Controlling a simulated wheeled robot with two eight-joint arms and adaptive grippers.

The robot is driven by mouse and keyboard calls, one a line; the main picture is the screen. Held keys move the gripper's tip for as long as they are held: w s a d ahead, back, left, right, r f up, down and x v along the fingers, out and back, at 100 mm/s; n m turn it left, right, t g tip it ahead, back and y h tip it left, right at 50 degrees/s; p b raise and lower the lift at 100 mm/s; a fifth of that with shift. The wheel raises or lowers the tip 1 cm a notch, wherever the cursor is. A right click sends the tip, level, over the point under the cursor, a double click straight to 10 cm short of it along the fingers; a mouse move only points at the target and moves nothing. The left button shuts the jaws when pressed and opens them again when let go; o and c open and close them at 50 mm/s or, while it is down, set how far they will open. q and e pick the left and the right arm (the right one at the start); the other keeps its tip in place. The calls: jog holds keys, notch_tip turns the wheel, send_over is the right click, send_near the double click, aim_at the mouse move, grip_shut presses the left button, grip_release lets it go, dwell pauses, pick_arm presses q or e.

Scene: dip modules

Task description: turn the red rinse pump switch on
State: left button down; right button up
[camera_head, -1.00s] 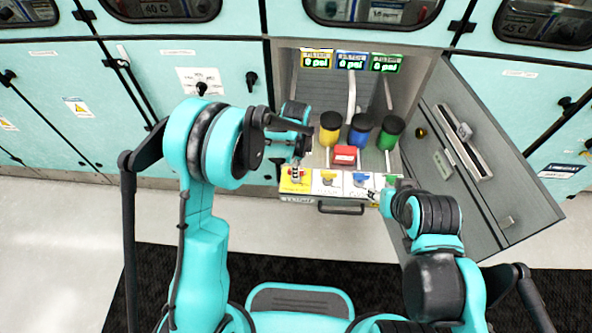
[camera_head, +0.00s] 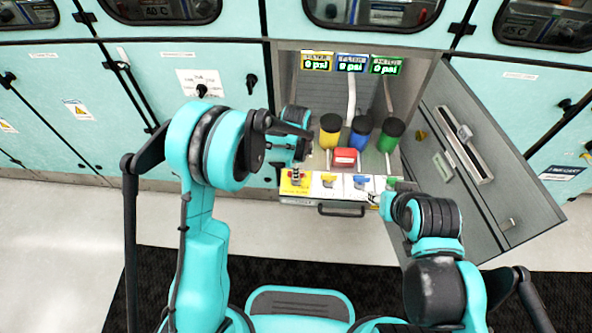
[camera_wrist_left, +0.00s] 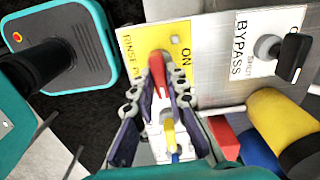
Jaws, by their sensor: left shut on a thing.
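The red rinse pump switch (camera_wrist_left: 158,72) stands on a yellow plate (camera_wrist_left: 140,32) marked "RINSE P…" and "ON" in the left wrist view. My left gripper (camera_wrist_left: 157,92) has its fingers around the red lever and is shut on it. In the head view the yellow plate (camera_head: 285,188) is at the left end of the drawer-like panel, with my left gripper (camera_head: 297,170) over it; the lever is mostly hidden there. My right gripper (camera_head: 376,199) is by the panel's right end, too small to read its jaws.
A bypass plate with a black knob (camera_wrist_left: 292,50) adjoins the yellow plate. Yellow (camera_head: 329,131), blue (camera_head: 359,133) and green (camera_head: 390,134) canisters and a red box (camera_head: 345,157) stand behind the panel. An open cabinet door (camera_head: 480,150) is at the right. Three displays above read 0 psi.

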pick_arm(q)
jog(key=n, duration=0.3)
jog(key=shift+n, duration=0.4)
jog(key=n, duration=0.4)
jog(key=shift+n+b, duration=0.3)
jog(key=shift+b, duration=0.1)
jog(key=n, duration=0.4)
jog(key=shift+n, duration=2.5)
jog(key=c, duration=1.5)
grip_release()
jog(key=shift+c, duration=0.2)
